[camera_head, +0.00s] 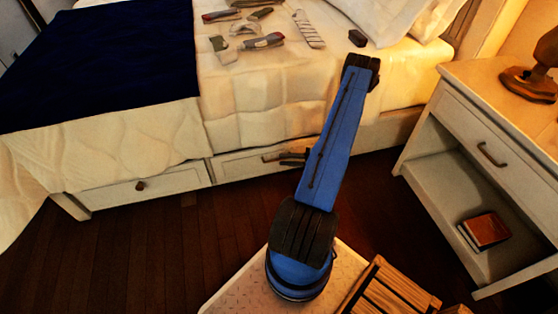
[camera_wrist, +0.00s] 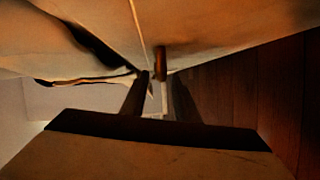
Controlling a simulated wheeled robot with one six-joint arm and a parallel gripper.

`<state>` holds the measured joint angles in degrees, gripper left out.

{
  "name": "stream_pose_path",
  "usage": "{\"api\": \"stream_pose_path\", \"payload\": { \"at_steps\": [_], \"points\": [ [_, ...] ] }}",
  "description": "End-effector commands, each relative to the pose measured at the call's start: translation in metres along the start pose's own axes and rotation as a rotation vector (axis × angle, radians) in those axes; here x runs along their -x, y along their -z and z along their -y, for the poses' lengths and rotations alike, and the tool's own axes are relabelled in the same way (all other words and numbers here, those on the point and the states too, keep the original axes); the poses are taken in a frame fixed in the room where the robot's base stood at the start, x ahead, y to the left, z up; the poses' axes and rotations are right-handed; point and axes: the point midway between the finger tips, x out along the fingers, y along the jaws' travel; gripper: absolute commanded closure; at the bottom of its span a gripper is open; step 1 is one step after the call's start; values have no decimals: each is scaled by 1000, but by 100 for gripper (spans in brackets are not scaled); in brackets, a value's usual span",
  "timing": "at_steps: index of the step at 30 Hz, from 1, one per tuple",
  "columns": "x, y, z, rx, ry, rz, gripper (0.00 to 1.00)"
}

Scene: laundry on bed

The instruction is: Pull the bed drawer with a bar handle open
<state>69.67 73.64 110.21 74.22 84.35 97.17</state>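The bed drawer (camera_head: 236,168) on the right is a pale panel under the mattress, and my arm covers its right part. It looks closed. Its bar handle is hard to tell from my gripper (camera_head: 285,157) in the head view, where dark finger shapes lie against the drawer front. In the wrist view my gripper (camera_wrist: 158,84) has its two dark fingers apart. A short brown bar (camera_wrist: 160,62), probably the handle, shows near the fingertips, between them in the picture. I cannot tell whether they touch it.
Another bed drawer (camera_head: 130,190) with a round knob (camera_head: 140,186) is to the left. A nightstand (camera_head: 455,90) with a book (camera_head: 485,231) on its shelf stands at the right. A wooden slatted thing (camera_head: 390,292) is at the bottom. Bare floor (camera_head: 180,240) lies before the drawers.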

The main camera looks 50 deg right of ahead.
Motion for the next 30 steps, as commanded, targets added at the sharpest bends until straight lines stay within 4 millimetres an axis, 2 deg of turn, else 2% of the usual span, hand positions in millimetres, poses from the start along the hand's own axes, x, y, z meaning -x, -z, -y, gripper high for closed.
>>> {"api": "stream_pose_path", "payload": {
  "at_steps": [3,9,20,23,24,30],
  "points": [
    [-17,1,0,0,0,-2,72],
    [-32,0,0,0,0,-1,72],
    [-36,0,0,0,0,0,72],
    [-36,0,0,0,0,0,96],
    [-36,0,0,0,0,0,100],
    [-35,0,0,0,0,1,100]
  ]
}}
